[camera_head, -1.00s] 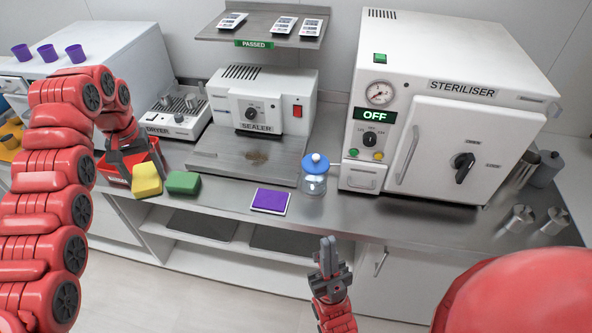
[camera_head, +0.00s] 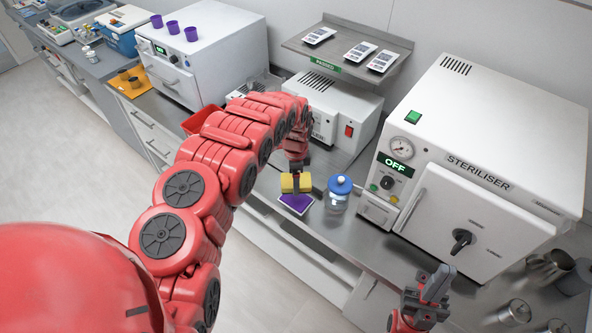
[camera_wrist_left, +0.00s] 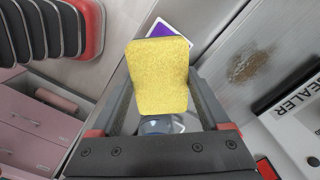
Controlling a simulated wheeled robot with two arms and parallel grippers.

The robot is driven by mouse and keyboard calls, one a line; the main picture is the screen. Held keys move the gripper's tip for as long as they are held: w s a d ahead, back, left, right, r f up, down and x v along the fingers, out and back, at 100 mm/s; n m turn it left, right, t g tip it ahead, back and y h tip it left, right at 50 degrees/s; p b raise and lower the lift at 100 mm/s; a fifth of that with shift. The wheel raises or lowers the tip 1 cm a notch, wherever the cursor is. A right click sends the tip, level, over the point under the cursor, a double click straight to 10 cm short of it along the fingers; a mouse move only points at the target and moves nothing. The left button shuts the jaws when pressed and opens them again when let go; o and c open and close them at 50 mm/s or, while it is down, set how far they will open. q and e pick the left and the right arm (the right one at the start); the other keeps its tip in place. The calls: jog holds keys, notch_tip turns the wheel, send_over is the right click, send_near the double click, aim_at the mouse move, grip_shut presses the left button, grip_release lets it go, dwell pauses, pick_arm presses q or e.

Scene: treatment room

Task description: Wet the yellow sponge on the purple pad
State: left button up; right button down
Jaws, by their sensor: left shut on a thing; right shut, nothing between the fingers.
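The yellow sponge (camera_head: 296,183) is held in my left gripper (camera_head: 294,176), just above the purple pad (camera_head: 297,202). In the left wrist view the sponge (camera_wrist_left: 160,76) fills the space between the fingers and hides part of the purple pad (camera_wrist_left: 170,40). The pad lies in a white tray near the counter's front edge. I cannot tell whether the sponge touches the pad. My right gripper (camera_head: 436,284) is shut and empty, in front of the steriliser, at the lower right.
A clear bottle with a blue lid (camera_head: 339,190) stands close to the right of the pad. The steriliser (camera_head: 480,170) is at the right, with metal cups (camera_head: 515,312) near it. My left arm hides part of the counter and the sealer (camera_head: 345,110).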

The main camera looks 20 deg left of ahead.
aim_at(296, 199)
pick_arm(q)
jog(key=shift+d+f, duration=0.2)
jog(key=shift+f, duration=0.25)
jog(key=shift+a+f+b, duration=0.15)
jog(key=shift+f+b, duration=1.4)
jog(key=shift+f, duration=1.05)
jog(key=shift+s+f+b, duration=0.1)
jog(key=shift+f+b, duration=0.35)
jog(key=shift+f, duration=0.1)
jog(key=shift+r, duration=0.1)
jog(key=shift+r+p, duration=0.65)
jog(key=shift+r, duration=0.25)
jog(key=shift+r+p, duration=1.3)
jog(key=shift+r, duration=1.25)
